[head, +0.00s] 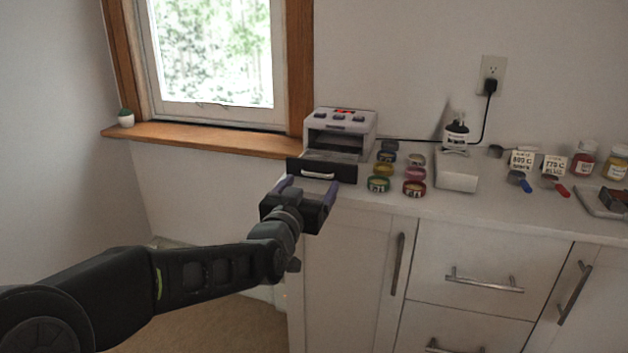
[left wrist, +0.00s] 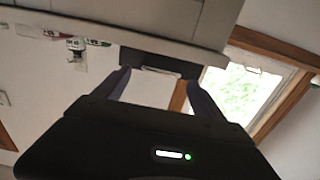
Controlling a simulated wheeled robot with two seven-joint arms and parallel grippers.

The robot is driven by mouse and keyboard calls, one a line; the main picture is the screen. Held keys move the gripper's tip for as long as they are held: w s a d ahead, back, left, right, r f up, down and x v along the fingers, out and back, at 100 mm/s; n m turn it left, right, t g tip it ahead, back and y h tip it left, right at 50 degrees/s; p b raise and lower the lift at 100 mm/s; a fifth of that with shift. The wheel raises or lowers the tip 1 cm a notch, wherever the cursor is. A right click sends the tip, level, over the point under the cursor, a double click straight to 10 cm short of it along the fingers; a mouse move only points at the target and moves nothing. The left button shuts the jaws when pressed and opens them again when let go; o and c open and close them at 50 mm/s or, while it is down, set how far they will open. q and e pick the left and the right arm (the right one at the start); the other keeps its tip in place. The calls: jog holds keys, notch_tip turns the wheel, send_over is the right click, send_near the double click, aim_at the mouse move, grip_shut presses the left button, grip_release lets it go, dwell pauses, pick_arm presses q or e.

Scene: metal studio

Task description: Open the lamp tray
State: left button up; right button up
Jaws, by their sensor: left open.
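The lamp unit (head: 340,125) is a grey-white box with an open front, a red display and several buttons on top, at the back left of the counter. Its tray has a black front (head: 335,171) with a silver handle (head: 318,175); the front stands out ahead of the box, so the tray is at least partly open. My left gripper (head: 306,185) is open, its two purplish fingers pointing at the tray front. In the left wrist view, the black front (left wrist: 160,61) and handle (left wrist: 160,71) lie between the fingertips (left wrist: 158,78); I cannot tell whether they touch.
Several coloured ring-shaped tins (head: 414,181) stand right of the tray. Cabinet handles (head: 397,263) stick out below the counter. The window sill (head: 210,140) is at the left.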

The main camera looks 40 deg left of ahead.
pick_arm(q)
jog(key=v, duration=0.4)
dwell(0.5)
